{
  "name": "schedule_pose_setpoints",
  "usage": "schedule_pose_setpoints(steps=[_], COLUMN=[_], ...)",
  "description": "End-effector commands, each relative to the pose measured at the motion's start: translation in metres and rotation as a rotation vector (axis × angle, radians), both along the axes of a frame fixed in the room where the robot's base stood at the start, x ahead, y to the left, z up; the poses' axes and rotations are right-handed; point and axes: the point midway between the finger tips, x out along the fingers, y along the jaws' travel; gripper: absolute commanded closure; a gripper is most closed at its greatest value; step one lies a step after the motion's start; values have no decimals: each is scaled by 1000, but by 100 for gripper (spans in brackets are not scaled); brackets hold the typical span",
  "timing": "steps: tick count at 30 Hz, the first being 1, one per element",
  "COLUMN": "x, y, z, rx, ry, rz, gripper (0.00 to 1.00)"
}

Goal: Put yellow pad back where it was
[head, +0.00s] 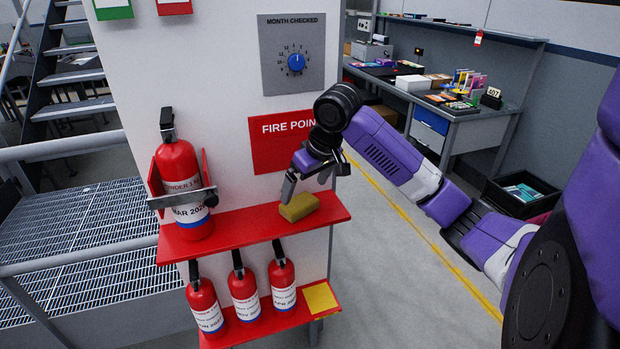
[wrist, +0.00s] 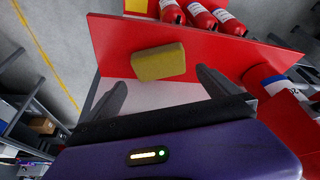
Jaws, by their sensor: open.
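A yellow pad (head: 299,207), a thick block, lies on the red upper shelf (head: 240,229), towards its right end. In the wrist view the yellow pad (wrist: 158,63) lies on the red surface, slightly tilted in the picture and ahead of the fingers. My gripper (head: 306,184) is open and empty just above and behind the pad in the head view. In the wrist view my gripper (wrist: 160,88) has its fingers spread to either side of the pad, with no visible contact. A flat yellow square (head: 320,297) is on the right end of the lower red shelf.
A large fire extinguisher (head: 182,185) stands in a bracket on the upper shelf's left. Several small extinguishers (head: 243,294) stand on the lower shelf, left of the yellow square.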

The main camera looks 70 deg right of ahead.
Motion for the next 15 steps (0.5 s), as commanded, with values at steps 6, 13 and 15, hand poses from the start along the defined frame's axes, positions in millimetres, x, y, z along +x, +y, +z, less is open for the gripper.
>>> schedule_pose_setpoints(steps=[6, 13, 15], x=[-11, -16, -17], y=[6, 9, 9], z=[32, 45, 46], rx=[-2, 0, 0], ry=[-3, 0, 0], rz=[1, 1, 1], gripper=[0, 0, 0])
